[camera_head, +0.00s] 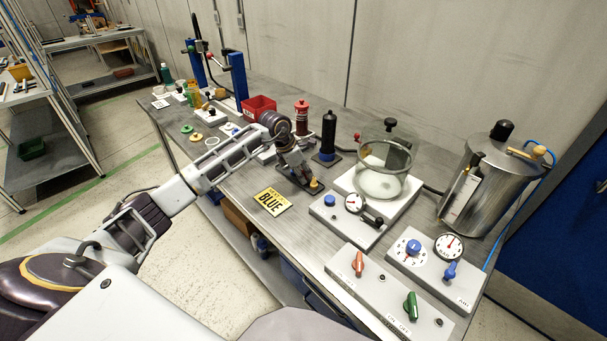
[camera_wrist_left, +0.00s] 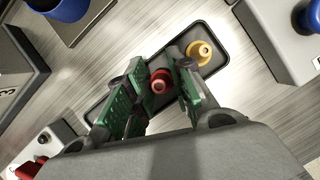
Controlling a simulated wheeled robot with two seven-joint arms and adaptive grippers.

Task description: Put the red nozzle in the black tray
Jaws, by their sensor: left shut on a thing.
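The red nozzle (camera_wrist_left: 160,82) is between the two green-padded fingers of my left gripper (camera_wrist_left: 156,92) in the left wrist view. The gripper is shut on it. The black tray (camera_wrist_left: 213,35) lies beneath, and the nozzle overlaps it in this view; I cannot tell if the nozzle touches its floor. A yellow nozzle (camera_wrist_left: 199,53) stands in the tray beside the right-hand finger. In the head view my left gripper (camera_head: 303,182) is low over the tray, hiding much of it and the red nozzle. My right gripper is not in view.
A yellow sign reading BLUE (camera_head: 271,201) lies just left of the tray. A black bottle (camera_head: 328,135) and a red bottle (camera_head: 301,117) stand behind. A glass vessel (camera_head: 385,165) and a gauge panel (camera_head: 345,220) stand close on the right.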

